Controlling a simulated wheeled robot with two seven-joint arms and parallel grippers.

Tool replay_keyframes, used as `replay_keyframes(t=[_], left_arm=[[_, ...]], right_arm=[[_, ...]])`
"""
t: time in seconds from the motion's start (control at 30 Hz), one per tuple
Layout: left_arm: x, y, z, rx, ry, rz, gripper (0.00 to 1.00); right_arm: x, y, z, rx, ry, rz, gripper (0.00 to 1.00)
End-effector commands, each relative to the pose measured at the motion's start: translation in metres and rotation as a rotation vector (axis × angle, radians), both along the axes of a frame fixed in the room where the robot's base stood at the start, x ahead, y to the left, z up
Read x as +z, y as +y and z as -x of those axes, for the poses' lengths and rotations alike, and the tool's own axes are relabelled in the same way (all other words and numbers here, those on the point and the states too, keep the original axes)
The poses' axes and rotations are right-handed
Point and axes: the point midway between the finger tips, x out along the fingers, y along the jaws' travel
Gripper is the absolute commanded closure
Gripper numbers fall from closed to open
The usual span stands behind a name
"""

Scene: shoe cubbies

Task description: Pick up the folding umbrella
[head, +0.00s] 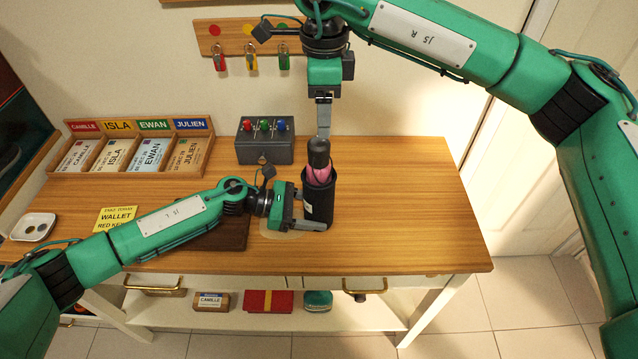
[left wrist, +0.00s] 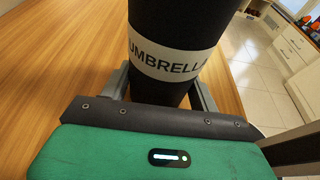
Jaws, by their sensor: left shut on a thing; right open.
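The folding umbrella (head: 319,172) is pink with a black handle (head: 318,152). It stands upright, its lower part hidden inside a black cylindrical holder (head: 318,200) on the table. In the left wrist view the holder (left wrist: 175,22) has a white band reading "UMBRELLA". My left gripper (head: 312,225) is shut on the holder low down, coming from the left; its fingers lie on both sides of the holder. My right gripper (head: 323,132) points down from above, open, with its fingertips at the top of the handle. Whether they touch the handle, I cannot tell.
A grey box with coloured knobs (head: 264,147) stands behind, left of the umbrella. A card rack (head: 140,146), a yellow note (head: 115,217), a white dish (head: 33,227) and a brown mat (head: 222,236) lie further left. The wooden table (head: 410,200) is clear on the right.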

Motion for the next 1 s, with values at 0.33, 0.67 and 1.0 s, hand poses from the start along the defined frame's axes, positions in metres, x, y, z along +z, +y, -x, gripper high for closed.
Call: replay_keyframes(t=[0.33, 0.67, 1.0], left_arm=[[0.000, 0.000, 0.000, 0.000, 0.000, 0.000, 0.51], [0.000, 0.000, 0.000, 0.000, 0.000, 0.000, 0.51], [0.000, 0.000, 0.000, 0.000, 0.000, 0.000, 0.51]], right_arm=[[-0.042, 0.002, 0.001, -0.001, 0.002, -0.002, 0.35], [-0.085, 0.008, 0.003, -0.002, 0.003, -0.003, 0.35], [-0.088, 0.008, 0.002, -0.002, 0.001, -0.003, 0.54]])
